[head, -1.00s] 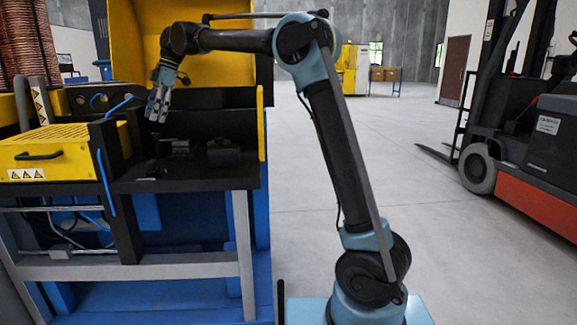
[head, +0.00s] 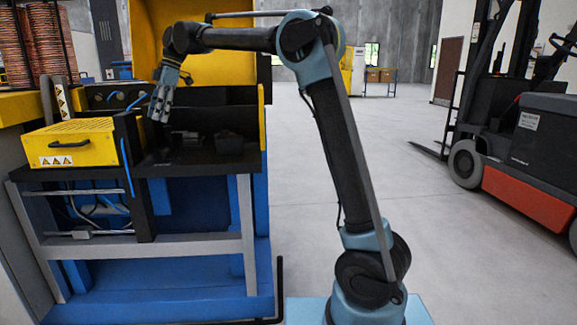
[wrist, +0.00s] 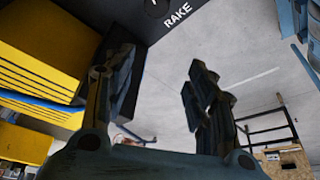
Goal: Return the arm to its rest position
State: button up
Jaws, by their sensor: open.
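My gripper (head: 160,108) is at the end of my raised arm, in the upper left of the head view. It points down over the dark work surface of the yellow and blue machine (head: 200,278). In the wrist view the two fingers (wrist: 162,98) stand apart with only the grey floor between them, so my gripper is open and empty. My arm rises from its base at lower right, bends at the top and reaches left. No copper tube shows in or beside the fingers.
A yellow box with a handle (head: 72,143) stands on the machine, left of my gripper. Dark fixtures (head: 226,141) sit on the work surface below it. A red and black forklift (head: 530,150) stands at right. The floor (head: 400,215) between machine and forklift is clear.

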jog(key=w+d+f+m+t, duration=0.15)
jog(key=d+m, duration=0.45)
jog(key=d, duration=1.4)
jog(key=s+d+f+m+t, duration=0.1)
jog(key=s+d+f+m, duration=0.15)
jog(key=d, duration=0.65)
jog(key=s+d+f+m+t, duration=0.1)
jog(key=d+f+m, duration=0.25)
jog(key=d, duration=0.55)
jog(key=s+d+f+m+t+h, duration=0.1)
jog(key=s+d+f+m+h, duration=0.2)
jog(key=s+d+f+m, duration=1)
jog(key=s+d+f, duration=0.8)
jog(key=d+f, duration=0.3)
jog(key=f, duration=0.1)
jog(key=shift+s+d+f, duration=0.15)
jog(key=shift+s+d, duration=0.1)
jog(key=shift+d, duration=0.1)
jog(key=shift+t, duration=0.25)
jog(key=shift+w+f, duration=0.2)
jog(key=shift+w, duration=0.3)
